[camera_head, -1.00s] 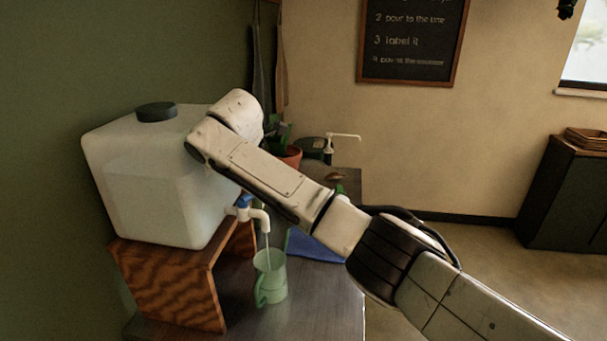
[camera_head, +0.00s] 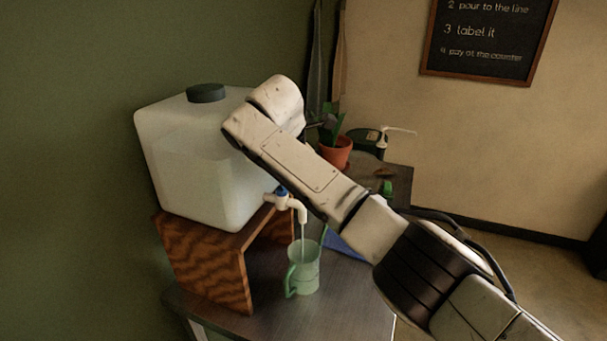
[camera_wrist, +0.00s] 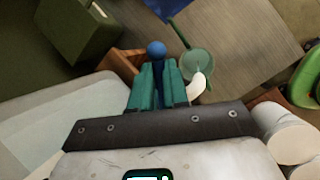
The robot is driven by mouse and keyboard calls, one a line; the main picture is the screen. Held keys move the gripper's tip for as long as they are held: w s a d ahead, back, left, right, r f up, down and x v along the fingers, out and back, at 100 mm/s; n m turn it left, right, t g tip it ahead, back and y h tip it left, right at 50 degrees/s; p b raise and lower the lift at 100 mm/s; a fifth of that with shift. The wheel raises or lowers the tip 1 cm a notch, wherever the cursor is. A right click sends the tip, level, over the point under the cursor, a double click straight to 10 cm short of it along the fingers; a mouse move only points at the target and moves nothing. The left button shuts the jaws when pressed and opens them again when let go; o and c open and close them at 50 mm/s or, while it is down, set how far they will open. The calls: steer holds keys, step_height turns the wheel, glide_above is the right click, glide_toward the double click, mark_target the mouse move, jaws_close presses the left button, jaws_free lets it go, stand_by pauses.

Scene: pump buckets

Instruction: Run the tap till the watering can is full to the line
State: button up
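The tap (camera_head: 292,203), white with a blue handle, sticks out low on the front of a translucent white water tank (camera_head: 200,175). A thin stream falls from its spout into a light green, translucent can (camera_head: 304,272) with a side handle, upright on the table below. The can also shows from above in the wrist view (camera_wrist: 197,64). I cannot make out its fill line or water level. In the wrist view, the teal fingers of my gripper (camera_wrist: 158,82) are closed around the stem of the blue tap handle (camera_wrist: 157,49). My arm hides the gripper in the head view.
The tank stands on a wooden stand (camera_head: 205,268). A blue cloth-like item (camera_head: 347,250) lies behind the can. A potted plant (camera_head: 336,151) and a dark container with a pump (camera_head: 368,137) stand farther back. The dark table (camera_head: 340,310) is bare in front of the can.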

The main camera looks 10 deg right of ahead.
steer(key=o, duration=0.4)
steer(key=shift+b+v, duration=0.8)
steer(key=shift+v, duration=4.6)
